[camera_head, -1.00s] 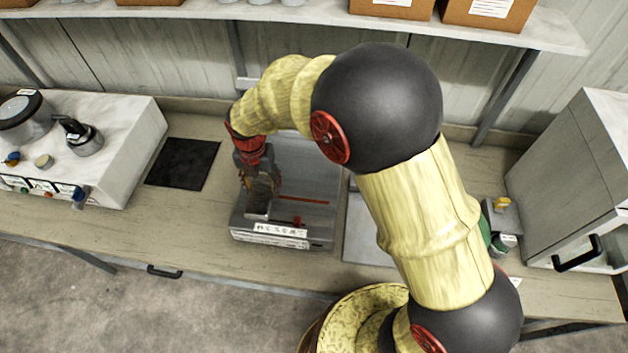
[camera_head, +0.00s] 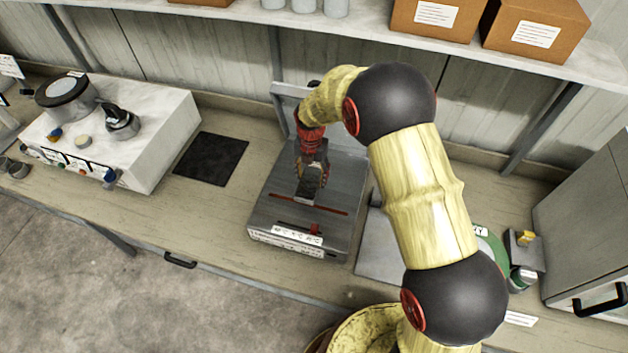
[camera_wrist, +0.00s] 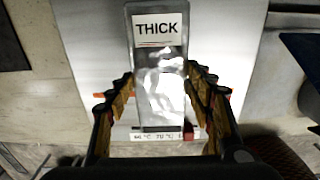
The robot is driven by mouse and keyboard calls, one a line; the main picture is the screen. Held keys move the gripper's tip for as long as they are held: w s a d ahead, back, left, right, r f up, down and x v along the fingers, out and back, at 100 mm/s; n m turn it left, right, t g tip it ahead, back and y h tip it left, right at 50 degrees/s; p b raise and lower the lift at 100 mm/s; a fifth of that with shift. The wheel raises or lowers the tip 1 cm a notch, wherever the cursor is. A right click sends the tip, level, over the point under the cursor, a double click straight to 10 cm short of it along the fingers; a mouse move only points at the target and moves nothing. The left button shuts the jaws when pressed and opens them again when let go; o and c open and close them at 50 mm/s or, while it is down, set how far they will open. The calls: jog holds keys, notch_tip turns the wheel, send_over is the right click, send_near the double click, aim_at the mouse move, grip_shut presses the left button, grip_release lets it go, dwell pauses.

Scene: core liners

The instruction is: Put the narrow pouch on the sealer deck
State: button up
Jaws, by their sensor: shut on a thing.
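The sealer is a grey flat-topped box (camera_head: 268,216) on the bench, with a red line across its deck and a white label strip on its front. My gripper (camera_wrist: 160,82) is shut on a narrow, shiny clear-silver pouch (camera_wrist: 163,105) with a white label reading THICK. The pouch lies lengthwise between the fingers, over the pale deck (camera_wrist: 105,50) in the wrist view. In the head view the pouch (camera_head: 307,190) is at the fingertips above the middle of the deck, behind the red line. Whether it touches the deck I cannot tell.
A black mat (camera_head: 211,158) lies left of the sealer. A white machine (camera_head: 160,130) with knobs stands farther left. A grey plate (camera_head: 385,250) lies to the right, partly behind my arm. A grey cabinet (camera_head: 590,215) stands far right. A shelf with cardboard boxes (camera_head: 535,28) hangs above.

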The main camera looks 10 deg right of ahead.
aim_at(314, 174)
jog(key=shift+w+d+f, duration=0.35)
jog(key=shift+w+f, duration=0.15)
jog(key=shift+f, duration=0.2)
jog(key=shift+w+d+f, duration=0.1)
jog(key=shift+w+f, duration=0.05)
jog(key=shift+f, duration=1.55)
jog(key=shift+f, duration=0.1)
jog(key=o, duration=1.3)
jog(key=shift+o, duration=0.3)
notch_tip(314, 174, up, 8)
jog(key=shift+f, duration=0.15)
